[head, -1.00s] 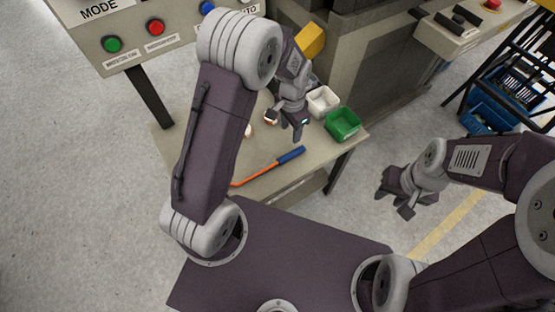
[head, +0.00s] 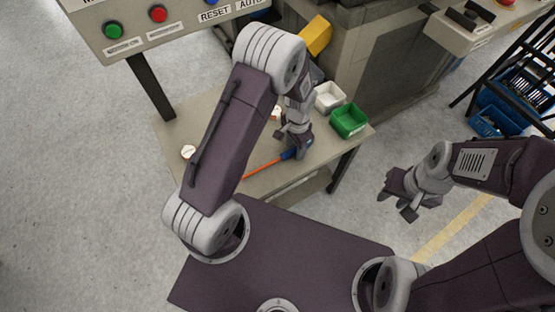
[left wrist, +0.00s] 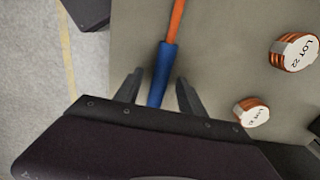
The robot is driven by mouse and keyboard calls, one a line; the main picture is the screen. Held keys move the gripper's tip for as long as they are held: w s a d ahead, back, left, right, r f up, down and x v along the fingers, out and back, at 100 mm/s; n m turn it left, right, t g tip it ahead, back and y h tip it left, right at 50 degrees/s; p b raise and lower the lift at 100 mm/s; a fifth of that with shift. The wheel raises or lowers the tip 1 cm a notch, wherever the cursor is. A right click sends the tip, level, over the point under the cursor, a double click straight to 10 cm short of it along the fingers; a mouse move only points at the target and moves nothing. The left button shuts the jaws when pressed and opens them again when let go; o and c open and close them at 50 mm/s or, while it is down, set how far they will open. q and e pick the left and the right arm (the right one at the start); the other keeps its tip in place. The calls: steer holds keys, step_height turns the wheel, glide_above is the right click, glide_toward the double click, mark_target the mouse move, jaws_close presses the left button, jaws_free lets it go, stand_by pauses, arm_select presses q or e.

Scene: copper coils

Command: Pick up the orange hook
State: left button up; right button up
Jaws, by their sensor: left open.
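The orange hook (head: 262,168) lies on the table, a thin orange rod with a blue handle. In the left wrist view its orange rod (left wrist: 177,18) runs to the top edge and its blue handle (left wrist: 161,75) lies between my left gripper's fingers. My left gripper (head: 296,153) is open over the handle, one finger on each side, with gaps to the handle. The rod's far end is hidden behind my left arm in the head view. My right gripper (head: 396,205) hangs off to the right, away from the table; its jaw opening is unclear.
Copper coils labelled LOT 22 (left wrist: 294,51) and another lot (left wrist: 251,112) lie beside the hook. A white bin (head: 329,97) and a green bin (head: 348,120) stand at the table's right. A button panel (head: 150,28) stands behind the table (head: 185,133).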

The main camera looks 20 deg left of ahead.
arm_select(q)
steer(key=shift+f, duration=0.3)
steer(key=shift+r, duration=0.1)
jaws_close()
steer(key=shift+r, duration=0.1)
steer(key=r, duration=0.2)
steer(key=d+r+p, duration=0.1)
steer(key=r, duration=0.1)
steer(key=shift+w+r, duration=0.2)
steer(key=shift+r, duration=0.1)
steer(key=w+d+r+p, duration=0.1)
steer(key=w+d+r, duration=0.2)
steer(key=d+r, duration=0.3)
steer(key=d, duration=0.4)
steer(key=shift+r, duration=0.1)
